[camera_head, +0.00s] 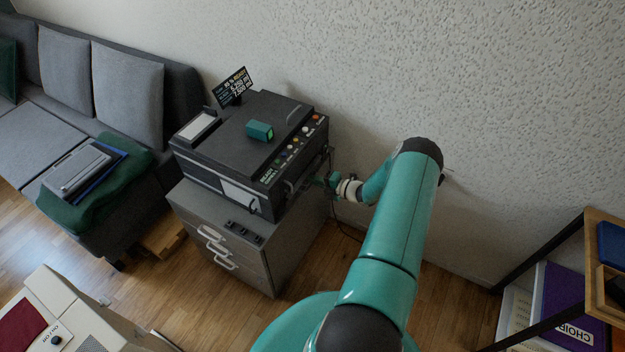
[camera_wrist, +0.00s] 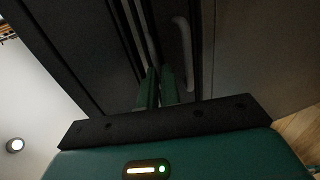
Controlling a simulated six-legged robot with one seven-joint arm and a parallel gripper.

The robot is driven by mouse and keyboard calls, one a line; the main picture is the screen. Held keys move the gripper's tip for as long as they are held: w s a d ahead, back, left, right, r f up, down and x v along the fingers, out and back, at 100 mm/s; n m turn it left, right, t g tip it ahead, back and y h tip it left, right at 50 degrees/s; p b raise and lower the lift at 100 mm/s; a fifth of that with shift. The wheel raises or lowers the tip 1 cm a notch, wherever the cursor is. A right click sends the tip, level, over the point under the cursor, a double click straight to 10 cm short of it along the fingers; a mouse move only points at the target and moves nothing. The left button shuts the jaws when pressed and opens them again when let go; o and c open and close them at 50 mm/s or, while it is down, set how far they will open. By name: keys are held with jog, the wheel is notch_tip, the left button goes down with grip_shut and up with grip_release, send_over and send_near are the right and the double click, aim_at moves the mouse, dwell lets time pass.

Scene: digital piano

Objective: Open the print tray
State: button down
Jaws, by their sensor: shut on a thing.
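A black printer-like machine (camera_head: 245,150) stands on a grey drawer cabinet (camera_head: 225,225) against the wall. My gripper (camera_head: 318,181) is at the machine's right-hand side, level with its lower front panel. I take the print tray to be in this dark side; its outline is hard to make out. In the wrist view my green fingers (camera_wrist: 157,78) are close together against the dark panel, shut on what looks like the tray's handle. The fingers hide the held part. A curved grey handle (camera_wrist: 183,50) shows just right of them, and a pale bar (camera_wrist: 150,48) runs down near the left finger.
A teal block (camera_head: 260,131) lies on the machine's lid, and a small display sign (camera_head: 232,86) stands behind it. A grey sofa (camera_head: 100,85) is at left. A shelf with binders (camera_head: 565,295) is at lower right. Some wooden floor (camera_head: 455,300) is free.

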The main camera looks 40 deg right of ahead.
jog(key=f+v, duration=0.2)
jog(key=v, duration=0.9)
jog(key=s+f+v, duration=0.1)
jog(key=f+v, duration=0.1)
jog(key=v, duration=0.8)
jog(key=shift+s+d+f, duration=0.2)
jog(key=shift+s, duration=0.1)
jog(key=c, duration=1.6)
grip_release()
jog(key=shift+c, duration=0.2)
jog(key=v, duration=1.3)
jog(key=shift+s, duration=0.4)
jog(key=shift+r, duration=0.1)
jog(key=shift+w, duration=0.1)
